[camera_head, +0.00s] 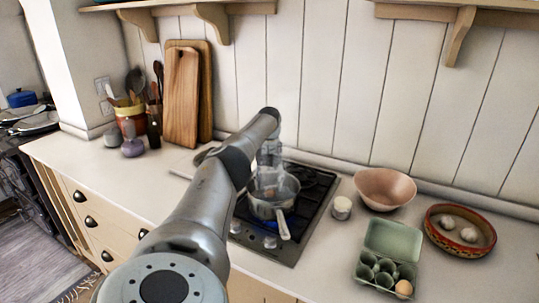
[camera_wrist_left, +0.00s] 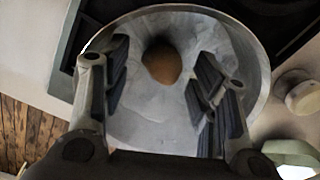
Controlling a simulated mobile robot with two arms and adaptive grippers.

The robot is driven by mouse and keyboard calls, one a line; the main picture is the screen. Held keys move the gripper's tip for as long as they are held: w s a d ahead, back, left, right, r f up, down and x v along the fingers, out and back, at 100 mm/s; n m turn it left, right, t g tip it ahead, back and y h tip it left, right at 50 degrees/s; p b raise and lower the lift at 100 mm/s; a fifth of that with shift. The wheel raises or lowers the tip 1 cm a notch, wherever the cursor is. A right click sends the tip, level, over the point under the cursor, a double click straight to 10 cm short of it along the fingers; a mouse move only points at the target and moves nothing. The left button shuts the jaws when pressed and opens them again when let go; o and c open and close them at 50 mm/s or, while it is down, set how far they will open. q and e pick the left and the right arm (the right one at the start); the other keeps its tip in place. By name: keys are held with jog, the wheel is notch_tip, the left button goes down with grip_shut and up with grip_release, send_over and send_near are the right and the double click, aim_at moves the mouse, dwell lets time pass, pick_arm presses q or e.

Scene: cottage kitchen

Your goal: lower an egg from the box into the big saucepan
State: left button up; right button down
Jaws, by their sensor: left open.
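The big saucepan (camera_head: 270,208) stands on the hob with its handle pointing to the front. My left gripper (camera_head: 268,187) reaches down into its opening. In the left wrist view a brown egg (camera_wrist_left: 161,61) is inside the saucepan (camera_wrist_left: 258,62), between and beyond the open fingers, with a gap on each side. The egg's contact with the pan floor cannot be made out. The green egg box (camera_head: 393,243) is open on the counter at the right, with one brown egg (camera_head: 403,288) in its front right corner and several empty-looking cups. My right gripper is not in view.
A small whitish pot (camera_head: 342,207) stands just right of the hob (camera_head: 300,232). A pink bowl (camera_head: 385,188) and a round dish (camera_head: 435,236) with garlic-like bulbs are farther right. Cutting boards (camera_head: 181,98) lean on the wall. The counter's left part is mostly clear.

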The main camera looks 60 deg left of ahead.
pick_arm(q)
notch_tip(320, 180, up, 10)
dwell(0.3)
jog(key=shift+w, duration=0.1)
